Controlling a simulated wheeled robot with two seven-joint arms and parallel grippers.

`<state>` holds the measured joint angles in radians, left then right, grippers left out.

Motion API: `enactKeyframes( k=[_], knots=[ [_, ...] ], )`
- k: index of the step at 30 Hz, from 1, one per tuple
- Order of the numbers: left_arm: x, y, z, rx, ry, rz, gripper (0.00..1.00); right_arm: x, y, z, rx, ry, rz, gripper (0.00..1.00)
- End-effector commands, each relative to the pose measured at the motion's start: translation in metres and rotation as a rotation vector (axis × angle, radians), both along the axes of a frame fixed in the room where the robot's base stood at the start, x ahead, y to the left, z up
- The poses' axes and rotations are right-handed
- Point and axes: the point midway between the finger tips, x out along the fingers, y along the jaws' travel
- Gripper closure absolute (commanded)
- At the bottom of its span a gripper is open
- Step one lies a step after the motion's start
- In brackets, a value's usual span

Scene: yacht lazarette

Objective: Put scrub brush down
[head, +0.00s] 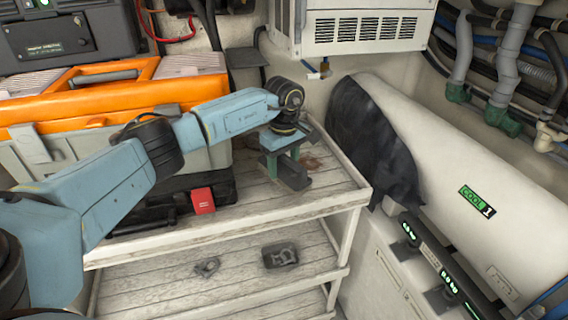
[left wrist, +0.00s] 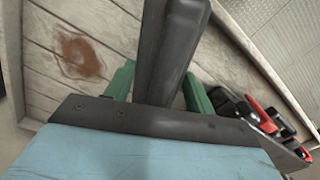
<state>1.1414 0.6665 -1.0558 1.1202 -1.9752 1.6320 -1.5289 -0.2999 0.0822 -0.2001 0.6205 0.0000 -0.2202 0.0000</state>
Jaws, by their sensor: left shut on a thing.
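My left gripper (head: 284,158) is over the right part of the top shelf of a white slatted rack (head: 260,208), its arm coming in from the left. Its green fingers also show in the left wrist view (left wrist: 158,90). They are shut on a dark grey, bar-shaped thing, which I take to be the scrub brush (left wrist: 171,45); in the head view it is a dark block (head: 294,174) low at the shelf surface. I cannot tell whether it touches the boards. Its bristles are not visible. My right gripper is not in view.
An orange and grey toolbox (head: 110,95) and a black case with a red tag (head: 203,200) fill the shelf's left. A rusty stain (left wrist: 80,54) marks the boards. A small dark object (head: 280,255) lies on the lower shelf.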

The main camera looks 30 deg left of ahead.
Motion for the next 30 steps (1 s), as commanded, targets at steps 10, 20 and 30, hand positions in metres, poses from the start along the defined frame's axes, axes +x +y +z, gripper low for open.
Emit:
enactKeyframes(
  k=[10,20,30],
  knots=[
    [0.001,0.0,-0.004,-0.001,-0.002,-0.001,0.76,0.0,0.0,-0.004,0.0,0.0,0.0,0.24],
    [0.0,0.0,-0.009,-0.001,-0.001,0.0,0.3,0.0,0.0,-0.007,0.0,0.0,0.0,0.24],
    [0.0,0.0,-0.008,-0.001,-0.001,-0.001,0.24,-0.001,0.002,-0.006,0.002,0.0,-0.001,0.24]
  ],
)
